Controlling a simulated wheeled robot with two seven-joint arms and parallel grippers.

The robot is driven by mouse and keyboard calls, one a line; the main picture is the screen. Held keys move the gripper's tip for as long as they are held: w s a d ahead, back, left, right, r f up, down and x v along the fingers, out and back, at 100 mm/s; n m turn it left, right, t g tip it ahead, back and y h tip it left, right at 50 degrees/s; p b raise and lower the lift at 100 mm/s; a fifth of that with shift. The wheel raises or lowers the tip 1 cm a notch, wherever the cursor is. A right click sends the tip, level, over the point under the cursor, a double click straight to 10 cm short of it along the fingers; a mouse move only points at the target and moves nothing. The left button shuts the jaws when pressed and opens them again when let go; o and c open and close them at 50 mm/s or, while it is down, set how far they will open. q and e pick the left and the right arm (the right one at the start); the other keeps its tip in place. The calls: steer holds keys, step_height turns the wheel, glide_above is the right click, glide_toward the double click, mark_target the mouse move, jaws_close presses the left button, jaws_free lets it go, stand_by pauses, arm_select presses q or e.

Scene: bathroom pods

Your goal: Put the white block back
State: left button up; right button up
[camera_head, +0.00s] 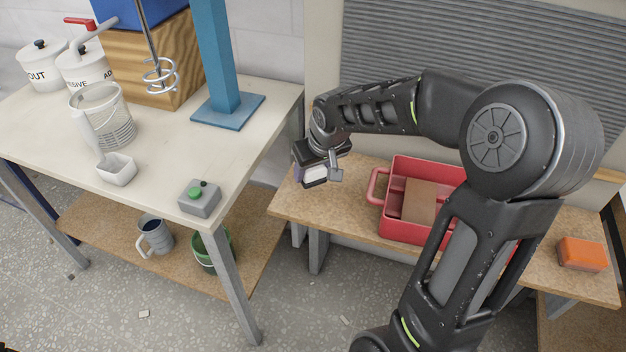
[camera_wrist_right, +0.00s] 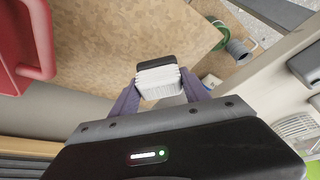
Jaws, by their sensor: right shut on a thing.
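The white block (camera_head: 315,174) is held by my right gripper (camera_head: 318,168) over the left end of the low wooden bench (camera_head: 345,209). In the right wrist view the white block (camera_wrist_right: 159,85) sits between the two purple fingers of my right gripper (camera_wrist_right: 160,88), with a dark band at its far end. The gripper is shut on it. I cannot tell how far it is above the bench. My left gripper is out of view.
A red tote (camera_head: 386,213) with a brown board (camera_head: 421,203) stands on the bench. An orange block (camera_head: 582,254) lies at right. The bench's left end is clear.

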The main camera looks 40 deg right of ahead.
mark_target(313, 180)
steer(key=shift+f, duration=1.85)
steer(key=o, duration=1.4)
steer(key=shift+r, duration=0.1)
steer(key=v, duration=1.1)
steer(key=shift+s+a+r, duration=0.1)
steer(key=shift+r, duration=0.3)
